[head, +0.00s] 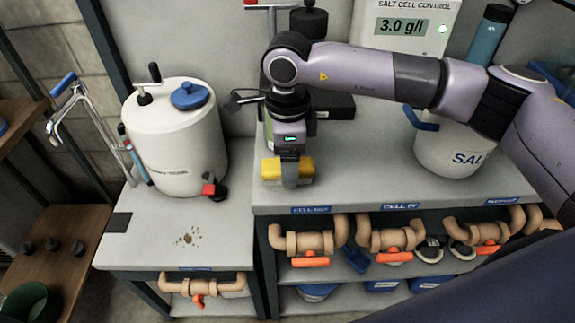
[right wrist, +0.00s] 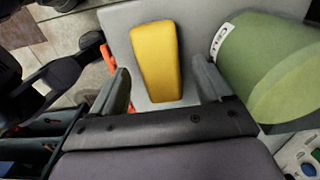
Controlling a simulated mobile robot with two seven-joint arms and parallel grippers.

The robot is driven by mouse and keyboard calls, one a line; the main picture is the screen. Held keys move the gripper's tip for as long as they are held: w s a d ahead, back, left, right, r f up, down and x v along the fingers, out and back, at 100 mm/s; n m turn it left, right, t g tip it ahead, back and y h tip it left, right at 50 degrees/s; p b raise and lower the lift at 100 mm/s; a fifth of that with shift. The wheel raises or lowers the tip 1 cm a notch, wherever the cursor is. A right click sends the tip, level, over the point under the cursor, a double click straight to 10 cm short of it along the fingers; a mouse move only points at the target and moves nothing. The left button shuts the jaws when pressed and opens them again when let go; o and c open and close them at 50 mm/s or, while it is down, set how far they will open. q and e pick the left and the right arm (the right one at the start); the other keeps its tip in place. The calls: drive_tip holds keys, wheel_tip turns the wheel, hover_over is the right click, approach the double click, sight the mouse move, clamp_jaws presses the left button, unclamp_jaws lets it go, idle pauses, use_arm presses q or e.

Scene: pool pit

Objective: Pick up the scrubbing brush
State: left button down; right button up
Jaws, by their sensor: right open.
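The scrubbing brush (head: 270,168) has a yellow back and a pale underside. It lies on the grey bench near its front left edge, yellow side up. My right gripper (head: 289,180) points down over it, and one finger hides part of the brush. In the right wrist view the yellow brush (right wrist: 157,55) shows between the two spread fingers of the gripper (right wrist: 166,82). The gripper is open, and clear gaps show beside the brush. I cannot tell how far down the fingertips reach around it. My left gripper is not in view.
A green cylinder (right wrist: 262,65) stands close beside the right finger in the wrist view. A white tank (head: 175,150) stands on the lower bench at left. A white salt bucket (head: 450,150) is at right. Pipes with orange valves (head: 310,262) run below the bench edge.

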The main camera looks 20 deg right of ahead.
drive_tip(key=shift+f, duration=0.95)
drive_tip(key=shift+c, duration=0.3)
drive_tip(key=c, duration=1)
drive_tip(key=shift+r, duration=0.15)
wheel_tip(320, 180, up, 20)
drive_tip(key=b, duration=0.1)
